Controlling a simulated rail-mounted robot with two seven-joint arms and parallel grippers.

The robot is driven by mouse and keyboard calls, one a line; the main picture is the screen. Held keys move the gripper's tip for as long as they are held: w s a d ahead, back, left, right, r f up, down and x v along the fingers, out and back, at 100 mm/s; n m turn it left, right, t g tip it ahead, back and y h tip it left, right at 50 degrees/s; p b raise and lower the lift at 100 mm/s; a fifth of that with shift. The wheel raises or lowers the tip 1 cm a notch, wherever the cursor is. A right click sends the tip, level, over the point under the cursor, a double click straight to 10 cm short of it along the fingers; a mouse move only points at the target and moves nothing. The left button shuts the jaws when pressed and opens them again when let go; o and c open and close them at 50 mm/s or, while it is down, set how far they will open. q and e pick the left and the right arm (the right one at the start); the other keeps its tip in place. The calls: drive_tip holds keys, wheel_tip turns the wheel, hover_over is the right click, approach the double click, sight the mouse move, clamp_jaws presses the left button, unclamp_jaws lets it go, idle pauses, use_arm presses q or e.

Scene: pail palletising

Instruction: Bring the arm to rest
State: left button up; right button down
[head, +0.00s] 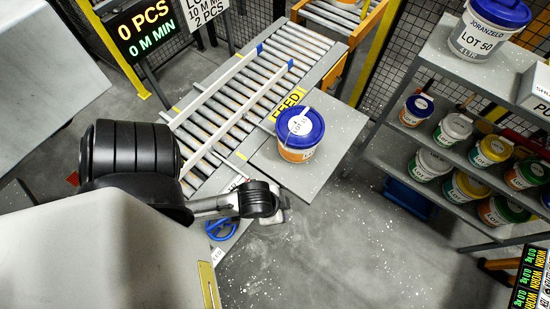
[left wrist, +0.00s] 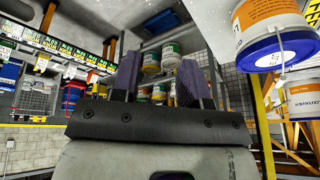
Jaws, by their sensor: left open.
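My left arm comes in from the left in the head view. Its gripper (head: 280,212) is mostly hidden behind the dark wrist joint, over the floor beside the conveyor's near end. In the left wrist view the two dark fingers of my left gripper (left wrist: 158,78) stand apart with nothing held between them. A white and orange pail with a blue lid (head: 300,128) stands upright on the grey plate beside the roller conveyor, apart from the gripper. A blue-lidded pail (left wrist: 278,48) also shows upside down in the left wrist view, at the upper right. My right gripper is not in view.
The roller conveyor (head: 250,88) runs up and right, with a FEED label beside the pail. A grey shelf rack (head: 452,158) at the right holds several pails. A sign reading 0 PCS (head: 145,25) stands at the upper left. The floor (head: 360,245) at lower middle is clear.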

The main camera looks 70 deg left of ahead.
use_arm(q)
drive_tip(key=shift+s+d+g, duration=0.3)
drive_tip(key=shift+s+d, duration=0.05)
drive_tip(key=shift+s, duration=0.3)
wheel_tip(320, 180, up, 5)
drive_tip(key=p, duration=0.5)
drive_tip(key=shift+r, duration=0.15)
